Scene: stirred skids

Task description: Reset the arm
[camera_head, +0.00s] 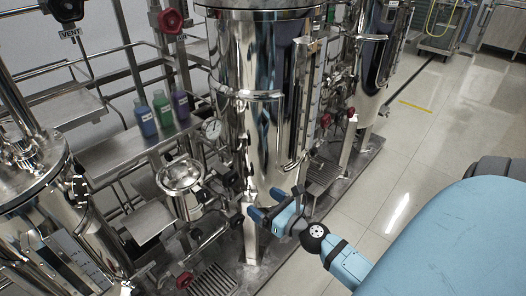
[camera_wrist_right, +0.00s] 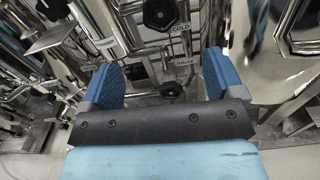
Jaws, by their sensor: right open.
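My right gripper (camera_head: 267,204) is in front of the lower part of the large steel tank (camera_head: 262,110) in the head view. Its blue fingers stand apart in the right wrist view (camera_wrist_right: 163,85), with nothing between them. Beyond the fingers in that view are a black valve knob (camera_wrist_right: 160,14) and labels reading COLD (camera_wrist_right: 180,28) and RINSE (camera_wrist_right: 185,62). My right arm comes in from the lower right of the head view. My left gripper does not show in either view.
Blue, green and purple bottles (camera_head: 162,110) stand on a steel shelf. Red valve knobs (camera_head: 172,22) and pipes crowd the skid. Another vessel (camera_head: 30,190) stands at left. Tiled floor (camera_head: 420,130) at right is mostly clear.

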